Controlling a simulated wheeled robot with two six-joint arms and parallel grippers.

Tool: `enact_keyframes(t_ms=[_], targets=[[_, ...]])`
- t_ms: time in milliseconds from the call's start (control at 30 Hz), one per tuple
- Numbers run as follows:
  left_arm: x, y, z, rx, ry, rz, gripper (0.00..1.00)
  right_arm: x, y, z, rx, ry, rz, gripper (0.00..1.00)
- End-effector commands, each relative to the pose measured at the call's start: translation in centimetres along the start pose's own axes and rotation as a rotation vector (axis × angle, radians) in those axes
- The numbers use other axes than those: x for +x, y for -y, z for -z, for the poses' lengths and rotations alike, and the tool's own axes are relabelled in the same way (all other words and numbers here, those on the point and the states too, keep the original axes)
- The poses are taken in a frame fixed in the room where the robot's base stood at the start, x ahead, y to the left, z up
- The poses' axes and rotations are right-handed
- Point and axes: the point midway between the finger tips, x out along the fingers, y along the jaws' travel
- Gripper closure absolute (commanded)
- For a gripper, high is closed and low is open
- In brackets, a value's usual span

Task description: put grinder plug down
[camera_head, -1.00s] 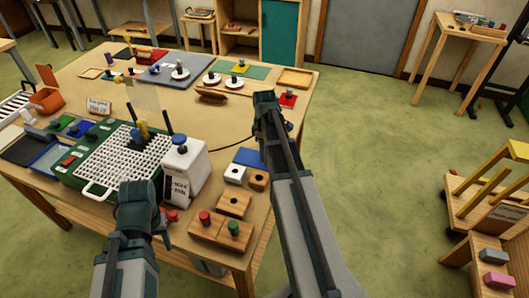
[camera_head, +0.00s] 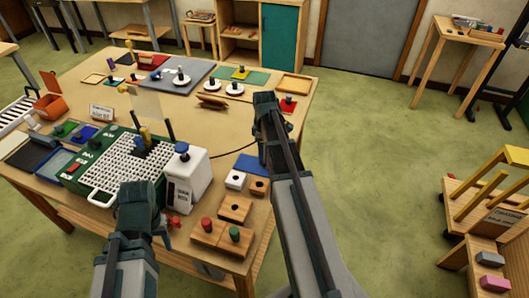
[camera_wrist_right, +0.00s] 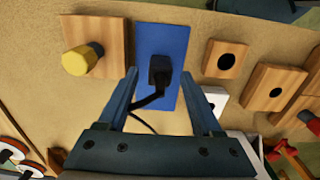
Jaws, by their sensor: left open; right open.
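A black plug (camera_wrist_right: 159,72) with a black cord sits on a blue mat (camera_wrist_right: 176,42) in the right wrist view. My right gripper (camera_wrist_right: 158,84) is open, with one finger on each side of the plug and gaps between. The cord runs from the plug down between the fingers. In the head view the blue mat (camera_head: 252,164) shows beside my right arm, and the arm hides the plug. My left gripper (camera_head: 137,200) is open near the table's front edge, beside a green-framed white grid; its fingertips are hard to make out.
A white box with a blue knob (camera_head: 186,176) stands between my arms. Wooden blocks with holes (camera_wrist_right: 226,60) and a white block (camera_head: 236,180) lie beside the mat. A yellow-knobbed wooden block (camera_wrist_right: 95,45) stands on its other side. Bare tabletop shows at the back middle.

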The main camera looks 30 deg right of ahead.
Motion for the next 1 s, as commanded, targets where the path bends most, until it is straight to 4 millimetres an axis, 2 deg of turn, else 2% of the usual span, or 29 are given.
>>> enact_keyframes(t_ms=[33,100,500,633,900,1000], targets=[[-1.6,0.1,-0.1,0.000,0.000,0.000,0.50,-1.6,0.0,0.0,0.000,0.000,0.000,0.33],[-2.7,0.3,-0.2,0.001,0.000,0.000,0.50,-2.7,0.0,0.0,0.000,0.000,0.000,0.33],[-8.2,0.8,-0.5,-0.004,0.000,-0.001,0.50,-8.3,0.0,0.0,0.000,0.000,0.000,0.33],[-8.8,0.8,-0.5,-0.007,0.000,-0.002,0.50,-8.9,0.0,0.0,0.000,0.000,0.000,0.33],[-8.8,0.8,-0.5,-0.007,0.000,-0.002,0.50,-8.8,0.0,0.0,0.000,0.000,0.000,0.33],[-8.8,0.8,-0.5,-0.007,0.000,-0.002,0.50,-8.8,0.7,0.4,0.004,0.002,0.000,0.33]])
